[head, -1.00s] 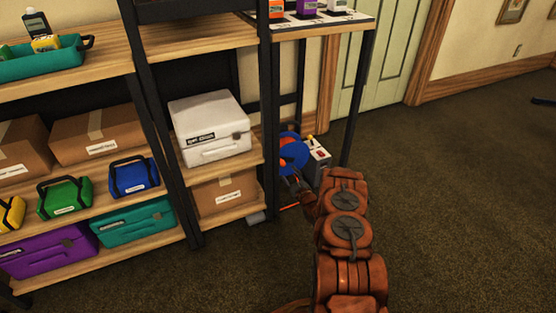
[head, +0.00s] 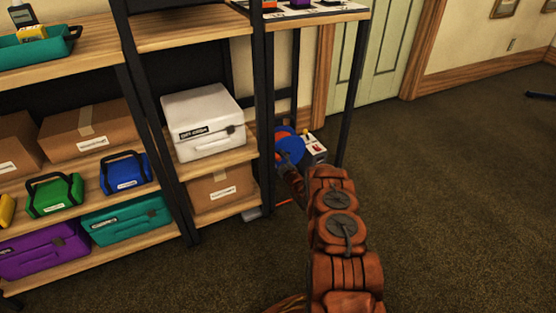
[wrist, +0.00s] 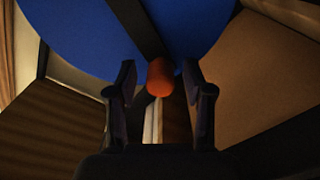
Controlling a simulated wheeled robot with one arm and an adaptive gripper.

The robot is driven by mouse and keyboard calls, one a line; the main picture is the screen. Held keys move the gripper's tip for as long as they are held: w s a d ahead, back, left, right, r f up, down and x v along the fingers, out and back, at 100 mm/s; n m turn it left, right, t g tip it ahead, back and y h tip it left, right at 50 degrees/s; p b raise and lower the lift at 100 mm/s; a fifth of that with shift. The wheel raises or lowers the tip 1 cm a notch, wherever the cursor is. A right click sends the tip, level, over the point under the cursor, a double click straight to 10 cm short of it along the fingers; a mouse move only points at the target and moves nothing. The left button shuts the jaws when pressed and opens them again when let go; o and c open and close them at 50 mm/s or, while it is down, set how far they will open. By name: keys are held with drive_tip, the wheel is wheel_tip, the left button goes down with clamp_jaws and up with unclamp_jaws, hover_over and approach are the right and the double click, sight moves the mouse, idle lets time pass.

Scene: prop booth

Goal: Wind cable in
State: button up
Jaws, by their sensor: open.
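A blue cable reel (head: 290,149) stands on the floor under the high table, beside the shelf unit; part of it is hidden by my arm. In the wrist view its blue disc (wrist: 75,25) fills the top, crossed by a dark crank bar (wrist: 137,28). An orange-red handle knob (wrist: 160,77) sits at the bar's end. My gripper (wrist: 160,95) is open, with one finger on each side of the knob. I cannot tell whether either finger touches it. In the head view the fingers are hidden behind my arm. A little orange cable (head: 283,200) shows low beside the reel.
A pale box with a yellow-topped lever (head: 314,147) stands right of the reel. The dark table leg (head: 352,95) and shelf post (head: 264,120) flank the reel closely. A white case (head: 203,122) sits on the shelf at left.

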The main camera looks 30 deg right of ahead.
clamp_jaws()
idle(0.3)
idle(0.3)
